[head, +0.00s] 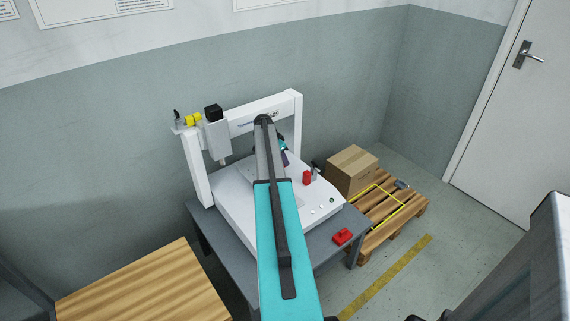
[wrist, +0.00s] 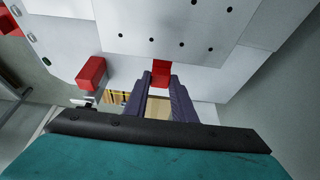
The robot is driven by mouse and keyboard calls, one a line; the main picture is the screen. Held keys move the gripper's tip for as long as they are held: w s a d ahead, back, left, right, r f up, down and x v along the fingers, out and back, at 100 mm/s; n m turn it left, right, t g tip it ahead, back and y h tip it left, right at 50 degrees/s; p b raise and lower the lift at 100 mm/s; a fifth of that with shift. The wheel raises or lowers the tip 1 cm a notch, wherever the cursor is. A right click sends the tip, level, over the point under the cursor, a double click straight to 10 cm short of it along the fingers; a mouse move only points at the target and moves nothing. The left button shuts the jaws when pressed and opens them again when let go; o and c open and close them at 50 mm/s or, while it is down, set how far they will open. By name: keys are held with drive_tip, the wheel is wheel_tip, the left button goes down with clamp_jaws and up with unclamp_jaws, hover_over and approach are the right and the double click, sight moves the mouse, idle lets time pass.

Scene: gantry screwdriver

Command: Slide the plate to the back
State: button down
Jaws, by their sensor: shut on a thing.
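The plate (wrist: 185,25), pale grey with several dark holes, fills the upper middle of the wrist view. A red tab (wrist: 161,70) is at its near edge. My gripper (wrist: 161,82) has its dark purple fingers on either side of this tab and is shut on it. In the head view my arm covers most of the plate and the tab. Part of my gripper (head: 284,157) shows beside the arm, under the gantry. The plate lies on the white machine base (head: 232,196).
The gantry (head: 194,168) carries a screwdriver head (head: 216,138) at left. A red block (head: 307,178) stands on the machine's right, also in the wrist view (wrist: 92,74). A red item (head: 342,236) lies on the grey table. A carton (head: 351,170) sits on a pallet (head: 405,216).

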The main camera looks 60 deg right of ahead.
drive_tip(key=shift+w, duration=0.25)
drive_tip(key=c, duration=1.5)
unclamp_jaws()
drive_tip(key=b+v, duration=0.1)
drive_tip(key=v, duration=1.2)
drive_tip(key=shift+r, duration=0.4)
drive_tip(key=shift+c, duration=0.3)
